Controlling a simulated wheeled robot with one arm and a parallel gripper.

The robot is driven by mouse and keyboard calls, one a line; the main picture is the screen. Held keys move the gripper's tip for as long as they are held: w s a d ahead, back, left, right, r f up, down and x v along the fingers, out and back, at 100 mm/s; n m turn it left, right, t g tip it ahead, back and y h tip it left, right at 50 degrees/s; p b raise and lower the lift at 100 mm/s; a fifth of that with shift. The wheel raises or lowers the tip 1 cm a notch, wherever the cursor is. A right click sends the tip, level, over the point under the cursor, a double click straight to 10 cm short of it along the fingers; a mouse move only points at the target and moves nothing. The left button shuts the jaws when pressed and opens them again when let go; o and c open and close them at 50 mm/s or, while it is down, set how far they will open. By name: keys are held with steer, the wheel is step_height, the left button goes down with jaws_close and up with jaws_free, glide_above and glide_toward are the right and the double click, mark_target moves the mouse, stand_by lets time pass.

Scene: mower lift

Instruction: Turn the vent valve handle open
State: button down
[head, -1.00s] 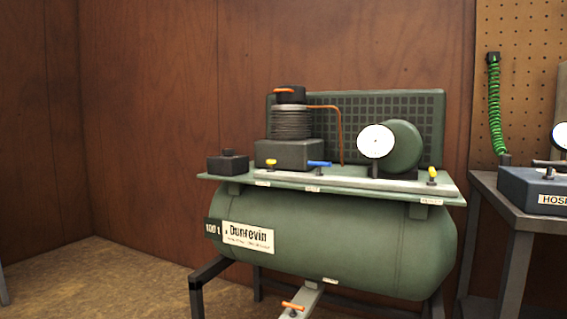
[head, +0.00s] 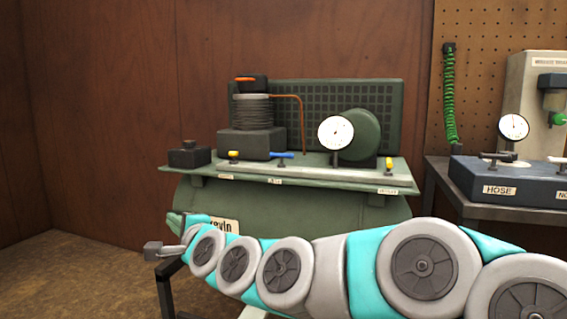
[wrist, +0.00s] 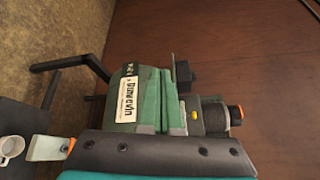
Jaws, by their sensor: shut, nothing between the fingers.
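The green compressor (head: 300,205) carries several small valve handles. A yellow handle (head: 233,156) is at the left of its top deck, a blue handle (head: 281,155) lies sideways in the middle, and another yellow handle (head: 388,163) stands at the right. The labels are too small to read, so I cannot tell which handle is the vent valve. My gripper (head: 153,249) is shut and empty, in front of the compressor's lower left, apart from all handles.
A white gauge (head: 336,133) stands on the deck and a black box (head: 189,155) at its left end. A bench with a blue hose box (head: 505,182) is at right. My arm hides the tank's lower part. The floor at left is clear.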

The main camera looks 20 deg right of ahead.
steer(key=w+d+r+m+t+h, duration=0.3)
steer(key=w+d+r+m, duration=0.15)
steer(key=m, duration=0.25)
steer(key=m+g+h+p, duration=0.2)
steer(key=m+h+p, duration=0.1)
steer(key=m+h, duration=1.5)
glide_toward(288, 157)
steer(key=w+d+r, duration=0.1)
steer(key=w+d+r+m+y+p, duration=0.1)
steer(key=w, duration=0.1)
steer(key=w+d+r+m+y+p, duration=0.1)
steer(key=d, duration=0.1)
steer(key=shift+w+d, duration=0.1)
steer(key=shift+w, duration=0.3)
steer(key=shift+d+f+y+b, duration=0.1)
steer(key=shift+f+y+b, duration=0.05)
steer(key=shift+y+b, duration=0.2)
steer(key=shift+d+f+b, duration=0.1)
steer(key=shift+b, duration=0.3)
steer(key=shift+n+y, duration=0.25)
steer(key=shift+n, duration=0.05)
